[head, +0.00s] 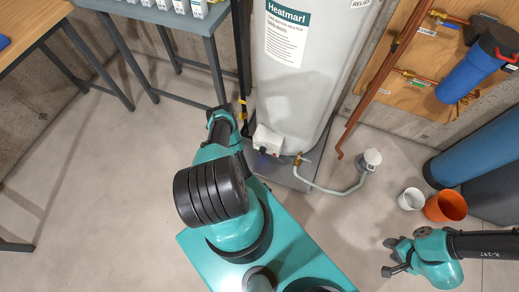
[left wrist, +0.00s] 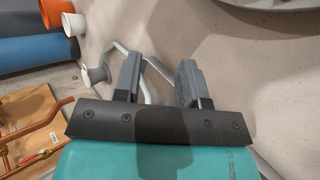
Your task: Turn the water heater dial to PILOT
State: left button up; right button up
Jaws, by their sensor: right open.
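The water heater (head: 300,85) is a tall pale cylinder at upper centre in the head view. Its small white control box (head: 268,137) is low on its front, with a small dark bluish spot on its lower edge. The dial's setting is too small to read. My left arm stands left of the box; its fingers are not clear in the head view. In the left wrist view my left gripper (left wrist: 158,80) is open and empty, over floor and hose. My right gripper (head: 389,257) is open and empty at lower right, above the floor, well away from the box.
A white bucket (head: 411,199) and an orange bucket (head: 446,206) stand at right. Copper pipes (head: 381,75) rise beside the heater. A grey table (head: 165,17) stands upper left; left floor is clear.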

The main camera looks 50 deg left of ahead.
aim_at(262, 151)
pick_arm(q)
jog(key=s+a+r+n+t+y, duration=0.1)
jog(key=a+r+n+t+y, duration=0.1)
jog(key=a+t+y, duration=0.3)
jog(key=s+a+r+n+t+y, duration=0.2)
jog(key=a+r+t+y, duration=0.2)
jog(key=a, duration=1)
jog(key=t+y, duration=0.2)
jog(key=y, duration=0.1)
jog(key=shift+s+a+r, duration=0.2)
jog(key=shift+s+a, duration=0.05)
jog(key=shift+w, duration=0.1)
jog(key=x, duration=1.7)
jog(key=shift+w, duration=0.1)
jog(key=shift+a, duration=0.1)
grip_shut()
